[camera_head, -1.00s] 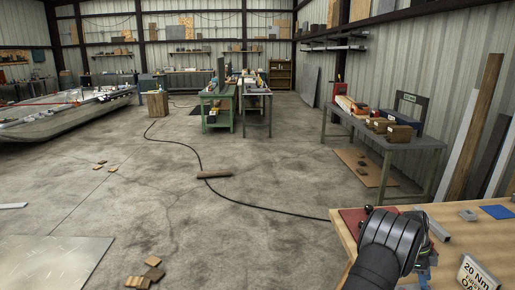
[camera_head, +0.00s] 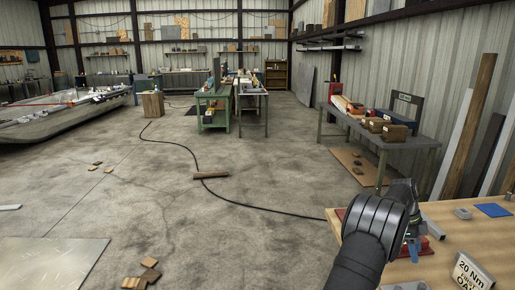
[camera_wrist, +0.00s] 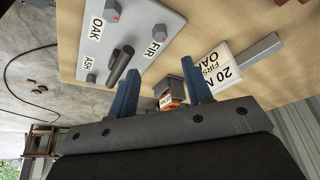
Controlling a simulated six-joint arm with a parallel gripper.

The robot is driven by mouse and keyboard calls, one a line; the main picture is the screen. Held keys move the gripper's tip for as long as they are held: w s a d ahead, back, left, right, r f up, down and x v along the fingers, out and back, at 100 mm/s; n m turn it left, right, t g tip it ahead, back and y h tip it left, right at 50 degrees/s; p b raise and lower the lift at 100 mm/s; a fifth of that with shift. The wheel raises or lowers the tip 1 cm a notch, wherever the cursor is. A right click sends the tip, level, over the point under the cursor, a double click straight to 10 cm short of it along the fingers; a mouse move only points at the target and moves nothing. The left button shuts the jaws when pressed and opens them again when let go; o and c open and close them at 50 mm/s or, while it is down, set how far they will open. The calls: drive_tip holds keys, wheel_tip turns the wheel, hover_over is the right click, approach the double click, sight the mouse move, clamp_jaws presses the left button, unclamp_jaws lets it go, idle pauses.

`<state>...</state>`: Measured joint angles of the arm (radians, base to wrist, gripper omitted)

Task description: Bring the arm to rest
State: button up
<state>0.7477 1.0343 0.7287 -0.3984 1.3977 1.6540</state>
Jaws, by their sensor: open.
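In the wrist view the fingers stand in front of the bench top. A grey plate (camera_wrist: 140,22) labelled OAK, FIR and ASH lies there, with a dark cylinder on it. A white sign (camera_wrist: 215,66) reading 20 Nm, first oak, is beside the right finger.
On the bench are a blue pad (camera_head: 492,210) and a small grey block (camera_head: 462,213). A grey table (camera_head: 385,140) with boxes stands behind. A black cable (camera_head: 262,207) and wood pieces (camera_head: 140,276) lie on the floor. The middle of the floor is mostly clear.

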sight(423, 285)
drive_tip(key=x, duration=1.2)
drive_tip(key=shift+f, duration=0.2)
drive_tip(key=shift+s+d+f, duration=0.1)
drive_tip(key=shift+f, duration=0.15)
drive_tip(key=n+t, duration=0.1)
drive_tip(key=n, duration=0.3)
drive_tip(key=shift+s+n+t+h, duration=0.1)
drive_tip(key=shift+n+t+h, duration=0.3)
drive_tip(key=n+t, duration=0.1)
drive_tip(key=n, duration=0.4)
drive_tip(key=shift+s+r+t, duration=0.1)
drive_tip(key=shift+t, duration=0.3)
drive_tip(key=shift+s+n+t, duration=0.15)
drive_tip(key=shift+n+t, duration=0.85)
drive_tip(key=shift+n, duration=1.4)
drive_tip(key=shift+n+t+y, duration=0.5)
drive_tip(key=shift+n+y, duration=0.2)
drive_tip(key=shift+n, duration=1.2)
